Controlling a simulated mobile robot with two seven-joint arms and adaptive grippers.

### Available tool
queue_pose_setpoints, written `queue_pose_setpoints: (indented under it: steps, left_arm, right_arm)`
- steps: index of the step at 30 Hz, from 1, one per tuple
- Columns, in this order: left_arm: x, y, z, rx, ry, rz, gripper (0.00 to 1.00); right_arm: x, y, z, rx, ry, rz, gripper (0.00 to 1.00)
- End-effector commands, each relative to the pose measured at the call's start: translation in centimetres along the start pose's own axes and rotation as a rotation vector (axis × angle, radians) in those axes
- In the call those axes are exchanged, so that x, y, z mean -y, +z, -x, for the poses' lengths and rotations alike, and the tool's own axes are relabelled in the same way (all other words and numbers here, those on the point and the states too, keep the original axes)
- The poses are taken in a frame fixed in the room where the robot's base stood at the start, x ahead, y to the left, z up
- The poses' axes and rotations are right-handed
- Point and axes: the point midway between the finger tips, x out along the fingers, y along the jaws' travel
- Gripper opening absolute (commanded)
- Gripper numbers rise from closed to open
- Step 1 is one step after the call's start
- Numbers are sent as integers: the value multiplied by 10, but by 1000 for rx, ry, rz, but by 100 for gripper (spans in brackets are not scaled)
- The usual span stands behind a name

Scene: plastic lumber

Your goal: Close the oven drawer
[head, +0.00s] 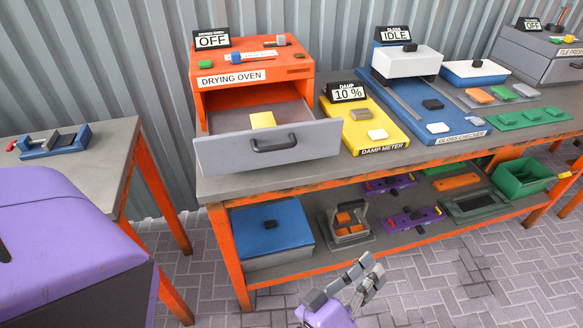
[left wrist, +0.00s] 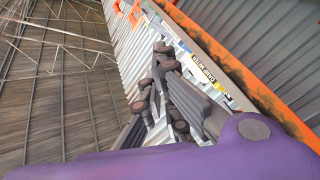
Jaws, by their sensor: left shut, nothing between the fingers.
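The orange drying oven (head: 250,85) stands on the workbench at the left of its row, with a display reading OFF on top. Its grey drawer (head: 215,153) is pulled out toward me, with a dark handle (head: 274,144) on its front and a yellow block (head: 262,120) inside. My left gripper (head: 372,275) is at the bottom middle of the head view, below and in front of the bench, apart from the drawer. It is shut and empty; its fingers also show in the left wrist view (left wrist: 165,60). My right gripper is not in view.
The lower shelf holds a blue box (head: 270,230) and a green bin (head: 522,177). A side table (head: 105,150) stands left. Paved floor before the bench is clear.

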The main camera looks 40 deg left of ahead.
Motion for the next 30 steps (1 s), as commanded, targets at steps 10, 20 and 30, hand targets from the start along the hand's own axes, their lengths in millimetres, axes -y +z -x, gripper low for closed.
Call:
queue_pose_setpoints:
  steps: [10, 20, 30]
  left_arm:
    - [-38, -164, 3, -783, 507, 1425, 0]
    - [26, -173, 48, -1134, 662, 1907, 0]
    - [47, -214, 25, -1134, 676, 1909, 0]
  right_arm:
    - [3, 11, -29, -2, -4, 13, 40]
    - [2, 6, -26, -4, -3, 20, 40]
    - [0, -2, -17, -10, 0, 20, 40]
